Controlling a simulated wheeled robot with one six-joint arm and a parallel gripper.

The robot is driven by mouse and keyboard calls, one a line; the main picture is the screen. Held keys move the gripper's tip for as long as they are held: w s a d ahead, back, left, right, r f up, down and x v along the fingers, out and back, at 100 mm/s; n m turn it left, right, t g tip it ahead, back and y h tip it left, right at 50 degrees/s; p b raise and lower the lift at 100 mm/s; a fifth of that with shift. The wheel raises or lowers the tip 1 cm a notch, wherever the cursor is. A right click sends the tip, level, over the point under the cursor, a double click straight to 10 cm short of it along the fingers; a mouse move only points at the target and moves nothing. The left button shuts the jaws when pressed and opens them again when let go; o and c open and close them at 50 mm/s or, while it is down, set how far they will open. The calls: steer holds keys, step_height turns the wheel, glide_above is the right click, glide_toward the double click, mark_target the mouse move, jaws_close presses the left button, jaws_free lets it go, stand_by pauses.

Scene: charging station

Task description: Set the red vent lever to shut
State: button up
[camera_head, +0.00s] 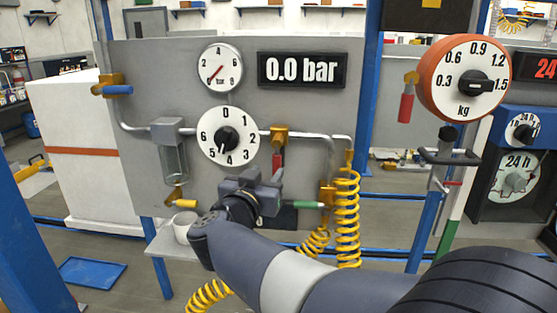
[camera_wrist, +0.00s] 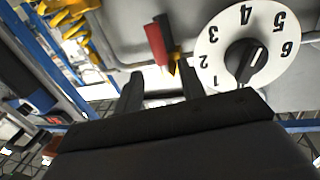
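A red lever (camera_head: 277,161) hangs down from a yellow valve body (camera_head: 279,136) on the horizontal pipe of the grey panel, right of the numbered white dial (camera_head: 227,136). The lever points across the pipe; its lower end is close behind my gripper in the head view. My gripper (camera_head: 262,180) is in front of the panel, just below the lever. In the wrist view, the red lever (camera_wrist: 156,44) shows beyond my gripper (camera_wrist: 161,76), roughly in line with the gap between the fingers. The fingers are apart and nothing shows between them. I cannot tell whether they touch the lever.
A second red lever (camera_head: 405,107) hangs beside the orange kg dial (camera_head: 464,80). A green lever (camera_head: 306,205) and yellow coiled hoses (camera_head: 347,215) are right of my gripper. The display (camera_head: 302,69) reads 0.0 bar.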

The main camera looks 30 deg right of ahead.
mark_target(275, 162)
steer(key=x, duration=0.7)
steer(key=shift+w+d, duration=0.3)
steer(key=shift+d, duration=0.05)
jaws_close()
